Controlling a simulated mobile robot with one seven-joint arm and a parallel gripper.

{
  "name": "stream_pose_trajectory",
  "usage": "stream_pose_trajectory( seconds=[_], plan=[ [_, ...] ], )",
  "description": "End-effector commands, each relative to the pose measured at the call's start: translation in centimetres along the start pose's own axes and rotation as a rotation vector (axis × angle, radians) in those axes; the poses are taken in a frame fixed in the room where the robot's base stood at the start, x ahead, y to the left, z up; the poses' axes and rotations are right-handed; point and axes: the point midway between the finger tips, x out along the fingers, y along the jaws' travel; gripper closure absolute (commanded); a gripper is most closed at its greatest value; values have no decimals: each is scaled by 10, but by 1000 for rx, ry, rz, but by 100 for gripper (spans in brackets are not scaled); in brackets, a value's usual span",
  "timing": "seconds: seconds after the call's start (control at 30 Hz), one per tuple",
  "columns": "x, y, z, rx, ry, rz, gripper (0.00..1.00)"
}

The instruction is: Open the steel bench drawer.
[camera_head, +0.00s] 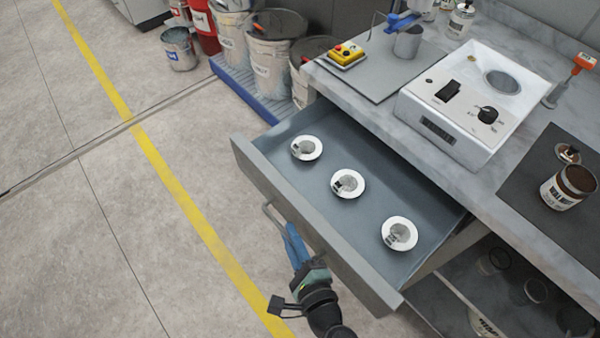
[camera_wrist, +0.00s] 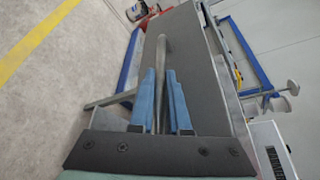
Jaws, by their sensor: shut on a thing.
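The steel bench drawer (camera_head: 282,192) stands pulled well out from under the bench top in the head view. Its grey front also shows in the wrist view (camera_wrist: 191,62). Three white round pieces with small cups lie in a row on its floor. The bar handle (camera_head: 272,215) is on the outside of the drawer front. My gripper (camera_head: 291,232) is at this handle, with its blue fingers on either side of the bar. In the wrist view, the fingers (camera_wrist: 161,100) are shut on the handle (camera_wrist: 161,62).
A white machine (camera_head: 468,105) and a brown-topped can (camera_head: 568,187) stand on the bench top. An open shelf with jars is below it at the right. Paint buckets (camera_head: 270,55) stand on a blue pallet behind the drawer. The floor at the left is clear.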

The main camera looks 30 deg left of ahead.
Motion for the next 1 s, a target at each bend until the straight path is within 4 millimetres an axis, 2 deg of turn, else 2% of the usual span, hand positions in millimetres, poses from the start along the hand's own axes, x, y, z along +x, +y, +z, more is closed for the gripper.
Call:
stream_pose_trajectory(
  seconds=[0.4,0.43,0.5,0.83,1.0],
  plan=[
    [-2,2,1,0,4,-1,100],
    [-2,2,1,0,4,-1,82],
    [-2,2,1,0,3,-1,73],
    [-4,2,1,1,2,-1,73],
    [-26,2,1,2,4,-1,73]
  ],
)
